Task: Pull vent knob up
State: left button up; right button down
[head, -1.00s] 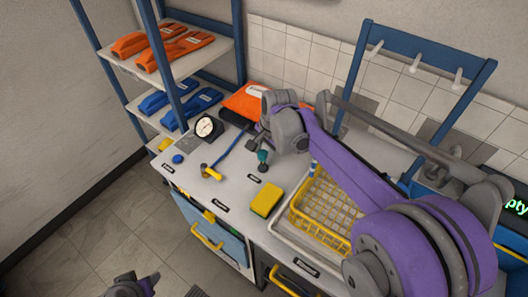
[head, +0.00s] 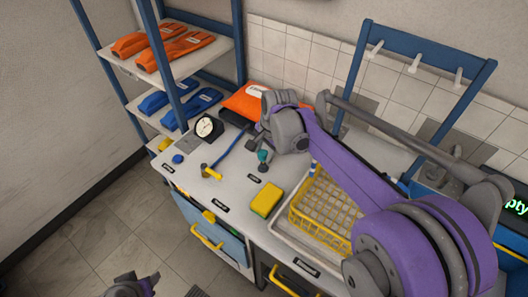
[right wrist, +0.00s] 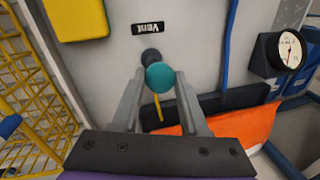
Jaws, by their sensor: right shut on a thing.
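The vent knob is a round teal knob (right wrist: 160,75) on a dark fitting, beside the upside-down "Vent" label (right wrist: 148,28) in the right wrist view. It also shows as a small teal spot on the worktop in the head view (head: 263,155). My right gripper (right wrist: 158,80) has its two grey fingers on either side of the knob and is shut on it. In the head view, the right gripper (head: 259,147) reaches down to the knob from behind. My left gripper (head: 133,288) shows only partly at the bottom edge, away from the bench; its fingers are unclear.
A yellow-green sponge (head: 265,200) and a yellow wire basket (head: 322,238) stand right of the knob. An orange packet (head: 247,103) lies behind.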

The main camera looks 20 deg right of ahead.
aim_at(262, 151)
jog(key=v, duration=0.1)
jog(key=p+v, duration=0.1)
jog(key=v, duration=0.1)
jog(key=shift+w+a+r+p, duration=0.1)
jog(key=shift+w+r+p, duration=0.2)
jog(key=shift+w+p, duration=0.05)
jog(key=shift+f, duration=0.15)
jog(key=c, duration=0.6)
grip_release()
jog(key=shift+o, duration=1)
jog(key=v, duration=1)
jog(key=shift+s+r, duration=0.15)
jog(key=shift+r, duration=0.25)
jog(key=shift+f, duration=0.1)
